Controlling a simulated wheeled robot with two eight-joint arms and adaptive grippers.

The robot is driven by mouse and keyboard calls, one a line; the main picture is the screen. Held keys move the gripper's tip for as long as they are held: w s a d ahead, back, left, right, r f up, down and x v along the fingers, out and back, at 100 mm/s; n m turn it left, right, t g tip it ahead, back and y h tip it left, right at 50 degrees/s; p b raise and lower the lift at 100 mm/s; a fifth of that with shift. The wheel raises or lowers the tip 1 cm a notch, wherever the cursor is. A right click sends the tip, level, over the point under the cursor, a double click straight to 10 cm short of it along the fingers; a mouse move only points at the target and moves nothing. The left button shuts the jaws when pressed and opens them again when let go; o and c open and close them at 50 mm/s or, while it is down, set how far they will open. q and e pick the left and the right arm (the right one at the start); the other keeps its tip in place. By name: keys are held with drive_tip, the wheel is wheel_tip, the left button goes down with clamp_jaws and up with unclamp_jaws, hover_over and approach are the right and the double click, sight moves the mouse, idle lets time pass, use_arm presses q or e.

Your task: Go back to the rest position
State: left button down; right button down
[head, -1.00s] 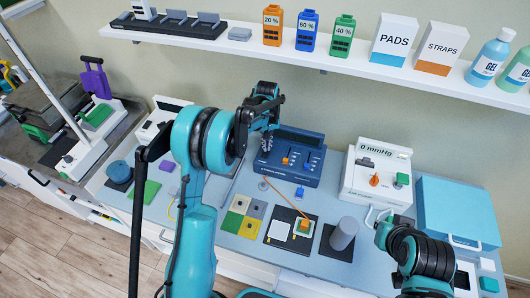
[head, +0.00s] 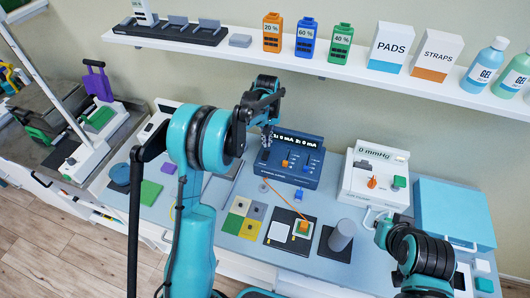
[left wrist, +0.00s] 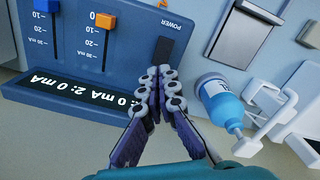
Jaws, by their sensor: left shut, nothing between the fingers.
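My left gripper (head: 266,140) is shut and empty at the left end of the blue stimulator (head: 291,160). The left wrist view shows its fingertips (left wrist: 160,82) together, close to the black switch (left wrist: 162,50) beside the word POWER. I cannot tell whether they touch it. The stimulator's display (left wrist: 75,97) is lit and reads 0 mA for channels 1 and 2. Its blue and orange sliders show above the display in that view. My right arm stands at the lower right of the head view, but its gripper does not show.
A shelf (head: 350,68) with bottles and boxes runs above the bench. A white pressure unit (head: 374,175) and a blue case (head: 455,212) stand to the right. A blue-white bottle (left wrist: 222,105) is near the fingers.

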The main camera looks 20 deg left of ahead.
use_arm(q)
drive_tip(key=shift+r+p, duration=0.55)
drive_tip(key=shift+r, duration=0.7)
drive_tip(key=shift+s+f, duration=0.1)
